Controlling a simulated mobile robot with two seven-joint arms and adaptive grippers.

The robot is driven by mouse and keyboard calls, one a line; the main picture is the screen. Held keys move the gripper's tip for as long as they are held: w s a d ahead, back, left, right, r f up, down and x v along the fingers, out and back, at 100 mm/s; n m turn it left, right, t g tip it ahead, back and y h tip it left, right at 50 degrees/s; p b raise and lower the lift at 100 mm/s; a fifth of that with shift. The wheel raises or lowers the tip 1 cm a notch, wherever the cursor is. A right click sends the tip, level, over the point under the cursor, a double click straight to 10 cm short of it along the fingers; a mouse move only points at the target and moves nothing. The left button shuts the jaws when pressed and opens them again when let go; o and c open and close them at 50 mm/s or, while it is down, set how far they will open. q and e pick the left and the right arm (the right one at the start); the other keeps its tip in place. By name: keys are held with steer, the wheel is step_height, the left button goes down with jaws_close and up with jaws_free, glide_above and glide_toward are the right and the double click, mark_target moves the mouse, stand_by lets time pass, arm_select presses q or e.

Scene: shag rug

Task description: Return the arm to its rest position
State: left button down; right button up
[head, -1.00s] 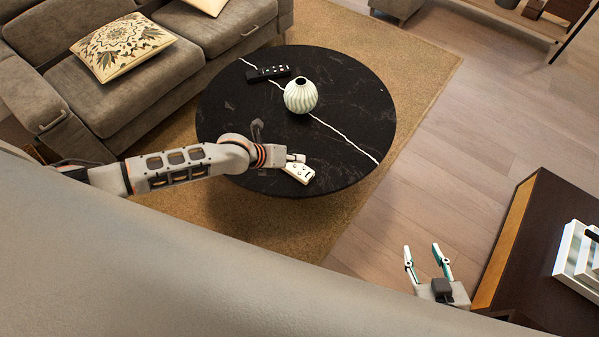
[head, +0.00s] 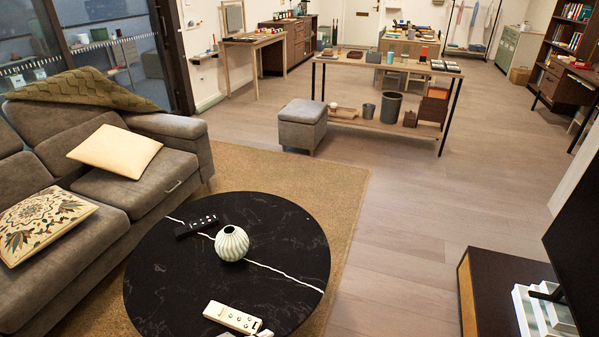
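A white remote-like object (head: 232,317) lies on the round black table (head: 300,250) near its front edge in the head view. A small pale piece (head: 264,333) shows at the bottom edge beside it, probably the tip of my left gripper; the rest of that arm is out of the picture. Whether that gripper is open, shut, or touching the white object cannot be seen. My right gripper is out of view.
A grey sofa (head: 110,225) is at left, a dark cabinet (head: 490,290) at right. A grey ottoman (head: 303,124) and shelf table (head: 350,62) stand farther back. Wooden floor lies clear between.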

arm_select(q)
steer(key=s+a+n+t+y+p, duration=0.1)
steer(key=s+a+n+y, duration=0.1)
steer(key=s+a+n, duration=0.3)
steer(key=s+a+n+y+p, duration=0.1)
steer(key=s+a+n, duration=0.5)
steer(key=n, duration=0.8)
steer(key=s+r+y, duration=0.1)
steer(key=s, duration=0.1)
steer(key=shift+s+t, duration=0.35)
steer(key=shift+t, duration=0.05)
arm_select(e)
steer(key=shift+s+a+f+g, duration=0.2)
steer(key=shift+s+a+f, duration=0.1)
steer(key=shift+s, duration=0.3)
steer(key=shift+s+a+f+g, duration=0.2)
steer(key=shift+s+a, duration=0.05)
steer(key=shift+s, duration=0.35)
arm_select(q)
steer(key=shift+d, duration=0.1)
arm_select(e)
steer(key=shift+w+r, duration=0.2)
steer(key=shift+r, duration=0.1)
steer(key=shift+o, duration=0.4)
